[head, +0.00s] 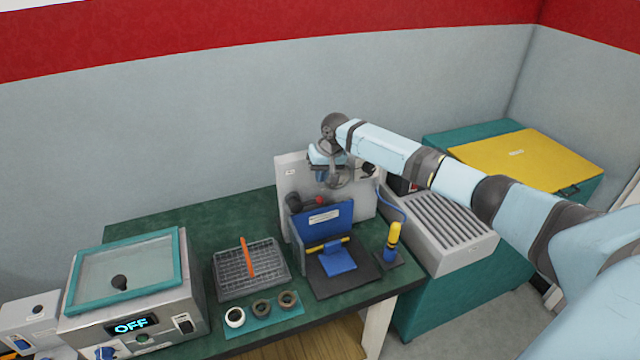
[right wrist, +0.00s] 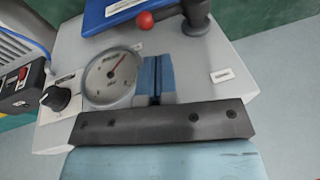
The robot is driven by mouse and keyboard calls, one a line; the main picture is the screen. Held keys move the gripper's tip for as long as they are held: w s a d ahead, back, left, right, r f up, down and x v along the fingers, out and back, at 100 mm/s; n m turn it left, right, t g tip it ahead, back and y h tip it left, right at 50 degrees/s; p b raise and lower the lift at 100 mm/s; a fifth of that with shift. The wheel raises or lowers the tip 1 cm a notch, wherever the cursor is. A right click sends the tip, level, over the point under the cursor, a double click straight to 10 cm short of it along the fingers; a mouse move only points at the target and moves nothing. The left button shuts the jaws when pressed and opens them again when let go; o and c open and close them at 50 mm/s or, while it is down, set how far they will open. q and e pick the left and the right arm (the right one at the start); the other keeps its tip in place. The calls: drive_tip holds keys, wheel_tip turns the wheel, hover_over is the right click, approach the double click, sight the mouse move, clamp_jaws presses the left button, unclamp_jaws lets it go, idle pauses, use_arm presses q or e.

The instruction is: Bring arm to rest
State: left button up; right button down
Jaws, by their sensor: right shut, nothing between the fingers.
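My right arm reaches in from the right in the head view, and its gripper (head: 320,178) is above the back of the bench, in front of a pale upright panel (head: 290,180). In the right wrist view the blue fingers of the right gripper (right wrist: 153,75) are together with nothing between them. They appear over the panel (right wrist: 190,80), beside a round dial gauge (right wrist: 105,80). I cannot tell whether they touch the panel. My left gripper is not in view.
A blue test fixture (head: 328,220) stands below the gripper. A wire basket (head: 250,270), several ring seals (head: 262,307) and a bath reading OFF (head: 130,290) are left of it. A ribbed grey unit (head: 440,230) and a yellow-lidded bin (head: 520,160) are at right.

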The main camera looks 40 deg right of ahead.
drive_tip(key=s+a+f+n+t+y, duration=0.1)
drive_tip(key=s+a+f+n+t, duration=0.1)
drive_tip(key=s+a+f, duration=0.75)
drive_tip(key=s+a+f+n+t+y, duration=0.1)
drive_tip(key=s+a+f+n+y, duration=0.15)
drive_tip(key=s+a+f, duration=0.65)
drive_tip(key=s+a+t+h, duration=0.1)
drive_tip(key=s+a, duration=0.3)
drive_tip(key=s, duration=0.6)
drive_tip(key=s+a+n+t+h, duration=0.1)
drive_tip(key=s+a+t, duration=0.2)
drive_tip(key=s, duration=0.8)
drive_tip(key=shift+a+f+t, duration=0.25)
drive_tip(key=shift+a+t, duration=0.1)
drive_tip(key=shift+t, duration=0.15)
drive_tip(key=shift+s+n, duration=0.1)
drive_tip(key=shift+n, duration=0.15)
